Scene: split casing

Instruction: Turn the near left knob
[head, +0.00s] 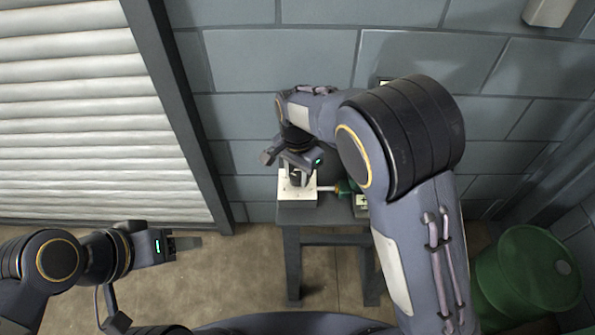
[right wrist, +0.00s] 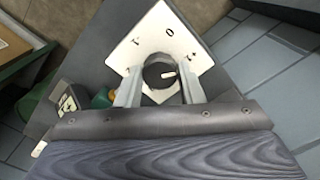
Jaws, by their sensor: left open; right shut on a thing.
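A white box (head: 298,199) stands at the left of a dark table. A dark knob (right wrist: 158,74) with a white pointer mark sits on its white top plate (right wrist: 135,53), which has several printed marks. The pointer lies toward the right side of the picture in the right wrist view. My right gripper (head: 297,172) comes down onto this box from above. In the right wrist view its two fingers stand on either side of the knob and are shut on it. My left gripper (head: 187,243) is open and empty, left of the table over the floor.
A green part (head: 345,188) and another pale box (head: 361,205) stand right of the white box, partly hidden by my right arm. A green drum (head: 528,272) stands at the right. A block wall is behind the table, and a shutter is at the left.

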